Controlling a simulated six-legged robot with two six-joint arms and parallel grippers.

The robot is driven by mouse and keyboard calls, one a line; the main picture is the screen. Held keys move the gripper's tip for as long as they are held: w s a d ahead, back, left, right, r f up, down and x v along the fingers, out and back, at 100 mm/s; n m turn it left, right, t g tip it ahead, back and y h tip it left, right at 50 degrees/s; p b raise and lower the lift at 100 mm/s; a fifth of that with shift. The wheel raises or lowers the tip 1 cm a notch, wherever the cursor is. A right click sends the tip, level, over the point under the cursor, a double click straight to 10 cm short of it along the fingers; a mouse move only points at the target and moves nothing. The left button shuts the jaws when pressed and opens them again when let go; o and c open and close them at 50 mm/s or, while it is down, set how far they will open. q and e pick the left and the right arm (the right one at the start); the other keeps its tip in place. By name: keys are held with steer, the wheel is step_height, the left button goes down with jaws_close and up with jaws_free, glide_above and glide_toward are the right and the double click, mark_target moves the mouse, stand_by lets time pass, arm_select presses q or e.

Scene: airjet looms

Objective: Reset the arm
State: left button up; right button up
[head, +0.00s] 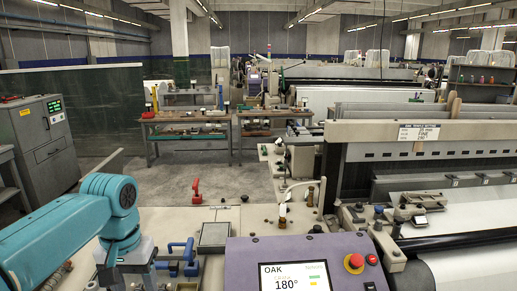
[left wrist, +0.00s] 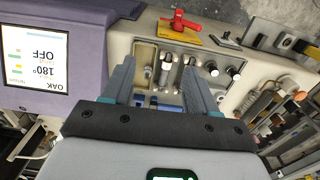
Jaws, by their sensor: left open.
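My teal left arm comes in from the left in the head view and bends down at its wrist over the loom's near end. The left gripper (left wrist: 160,75) shows in the left wrist view with its two grey fingers spread apart. Nothing is held between them. Beyond the fingertips is a recess with small metal fittings, and blue parts show low between the fingers. My right arm and gripper are in neither view.
A purple control panel (head: 307,263) with a lit screen and a red button (head: 354,261) stands at the front. A red handle (head: 197,190) stands on the loom's deck; it also shows in the left wrist view (left wrist: 183,27). Workbenches (head: 190,135) stand behind, past open floor.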

arm_select(q)
steer(key=s+d+f+m+h, duration=0.1)
steer(key=d+f, duration=0.3)
steer(key=f, duration=0.8)
steer(key=d+f+h, duration=0.1)
steer(key=d+f, duration=0.3)
steer(key=f, duration=0.8)
steer(key=s+d+f+n+h, duration=0.1)
steer(key=s+d+f, duration=0.1)
steer(key=s+f, duration=0.6)
steer(key=s+d+f+n+h, duration=0.1)
steer(key=s+d+f, duration=0.1)
steer(key=s+f, duration=0.6)
steer(key=s, duration=0.3)
steer(key=shift+s+f, duration=0.2)
steer(key=shift+f, duration=0.15)
steer(key=shift+d, duration=0.1)
